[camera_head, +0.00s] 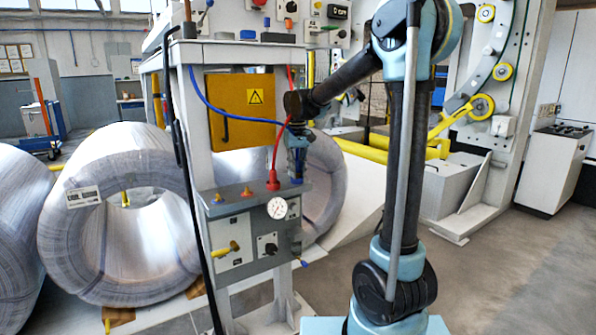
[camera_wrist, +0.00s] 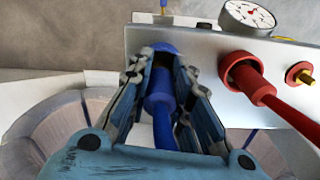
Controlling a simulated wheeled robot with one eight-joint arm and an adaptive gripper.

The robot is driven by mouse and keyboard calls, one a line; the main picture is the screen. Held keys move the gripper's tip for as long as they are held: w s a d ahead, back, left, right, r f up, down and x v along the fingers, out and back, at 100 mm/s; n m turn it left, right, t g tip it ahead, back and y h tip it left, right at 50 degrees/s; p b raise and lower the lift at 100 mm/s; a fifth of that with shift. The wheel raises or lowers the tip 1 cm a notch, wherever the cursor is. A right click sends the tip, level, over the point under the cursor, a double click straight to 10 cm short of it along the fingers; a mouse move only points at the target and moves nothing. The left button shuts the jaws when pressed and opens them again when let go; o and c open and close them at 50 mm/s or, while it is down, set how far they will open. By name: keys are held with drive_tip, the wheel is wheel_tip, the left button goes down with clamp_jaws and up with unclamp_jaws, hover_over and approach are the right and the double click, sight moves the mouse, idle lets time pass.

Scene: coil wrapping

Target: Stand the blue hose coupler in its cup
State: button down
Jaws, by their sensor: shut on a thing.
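My gripper (camera_head: 297,158) is above the right end of the grey control box in the head view. In the wrist view my gripper (camera_wrist: 163,68) is shut on the blue hose coupler (camera_wrist: 160,92), which lies between its fingers with the blue hose (camera_wrist: 165,136) running back from it. A rounded blue piece, seemingly the cup (camera_wrist: 158,47), shows just beyond the coupler at the box's edge. A dark band lies between them; I cannot tell whether they touch. In the head view a bit of blue (camera_head: 297,181) shows just under my gripper.
A red coupler stands in a red cup (camera_wrist: 240,70) beside my gripper, its hose (camera_head: 279,145) rising. A pressure gauge (camera_head: 277,208) is on the box (camera_head: 232,207). A brass fitting (camera_wrist: 299,74) is farther right. Large wrapped coils (camera_head: 120,215) stand at left.

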sight(297, 160)
drive_tip(key=shift+s+f, duration=0.15)
drive_tip(key=shift+f, duration=0.05)
drive_tip(key=c, duration=1.5)
unclamp_jaws()
drive_tip(key=shift+o, duration=0.2)
drive_tip(key=shift+f, duration=0.2)
drive_tip(key=shift+r, duration=0.2)
wheel_tip(297, 160, up, 13)
drive_tip(key=shift+r, duration=0.1)
